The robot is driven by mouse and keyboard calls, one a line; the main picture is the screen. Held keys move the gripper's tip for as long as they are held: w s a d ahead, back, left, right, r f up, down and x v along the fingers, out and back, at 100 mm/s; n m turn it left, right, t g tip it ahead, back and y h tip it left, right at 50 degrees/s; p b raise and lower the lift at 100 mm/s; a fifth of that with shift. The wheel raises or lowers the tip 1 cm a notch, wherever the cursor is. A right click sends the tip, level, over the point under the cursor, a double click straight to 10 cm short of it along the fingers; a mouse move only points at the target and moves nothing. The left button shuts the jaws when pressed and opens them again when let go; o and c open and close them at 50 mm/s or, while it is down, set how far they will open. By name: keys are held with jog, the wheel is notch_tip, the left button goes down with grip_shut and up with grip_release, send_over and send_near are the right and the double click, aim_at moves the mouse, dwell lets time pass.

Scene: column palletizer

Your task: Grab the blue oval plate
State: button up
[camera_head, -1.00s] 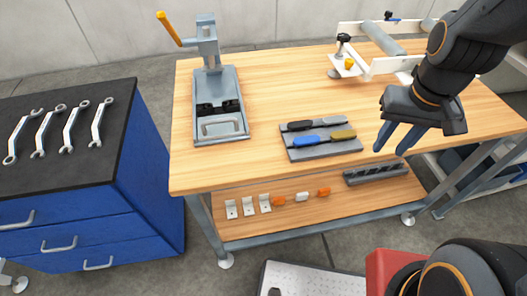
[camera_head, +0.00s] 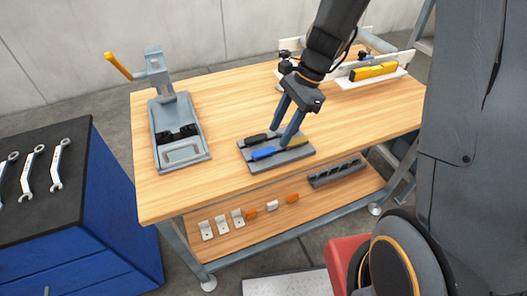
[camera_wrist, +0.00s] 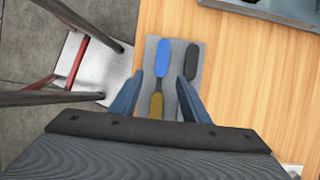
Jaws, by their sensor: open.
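The blue oval plate (camera_head: 263,153) lies flat on a grey tray (camera_head: 255,167) on the wooden table. It also shows in the wrist view (camera_wrist: 160,57), ahead of the fingertips. A yellow piece (camera_wrist: 156,105) lies in line with it, nearer my gripper. Black pieces (camera_wrist: 192,60) lie alongside. My gripper (camera_head: 282,138) is open and points down over the tray; in the wrist view its two fingers (camera_wrist: 158,98) stand either side of the yellow piece. I cannot tell how far the fingertips are above the tray.
A press with an orange handle (camera_head: 118,66) stands at the table's left. White fixtures with a yellow block (camera_head: 373,71) stand at the back right. A lower shelf (camera_head: 240,231) holds small brackets and orange pieces. A blue cabinet (camera_head: 110,215) with wrenches stands left. The front left tabletop is clear.

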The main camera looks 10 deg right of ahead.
aim_at(270, 150)
jog(key=shift+p+x, duration=1)
jog(key=shift+x, duration=2)
jog(key=shift+a, duration=0.2)
grip_shut()
jog(key=shift+r, duration=0.1)
